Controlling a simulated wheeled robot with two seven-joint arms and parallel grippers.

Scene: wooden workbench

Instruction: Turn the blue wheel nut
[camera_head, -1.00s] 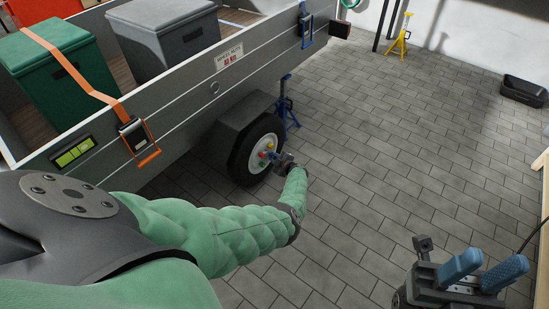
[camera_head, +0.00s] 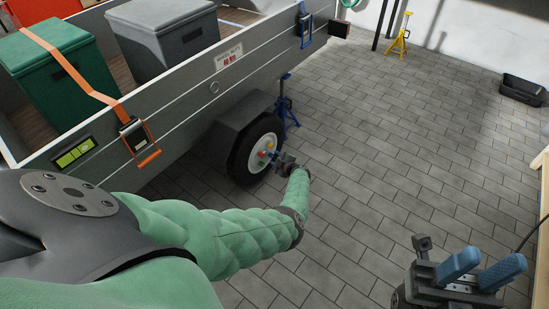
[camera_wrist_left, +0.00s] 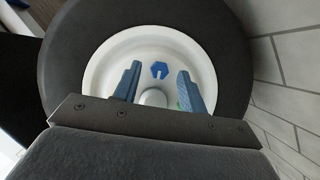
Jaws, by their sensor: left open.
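The trailer wheel (camera_head: 240,163) has a black tyre and a pale rim with small coloured nuts. In the left wrist view the blue wheel nut (camera_wrist_left: 159,70) sits on the white rim (camera_wrist_left: 100,72), above the silver hub (camera_wrist_left: 153,97). My left gripper (camera_head: 274,157) is close in front of the wheel. In the wrist view its two blue fingers (camera_wrist_left: 159,78) are spread apart, with the nut in the gap between their tips. Whether they touch it cannot be seen; gaps show on both sides. My right gripper (camera_head: 482,268) is open and empty at the lower right, away from the wheel.
The grey trailer (camera_head: 190,105) carries a green box (camera_head: 60,85) and a grey box (camera_head: 165,35). A blue stand (camera_head: 286,105) is behind the wheel. A yellow stand (camera_head: 400,35) and black tray (camera_head: 524,88) are farther off. The paved floor (camera_head: 390,130) between is clear.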

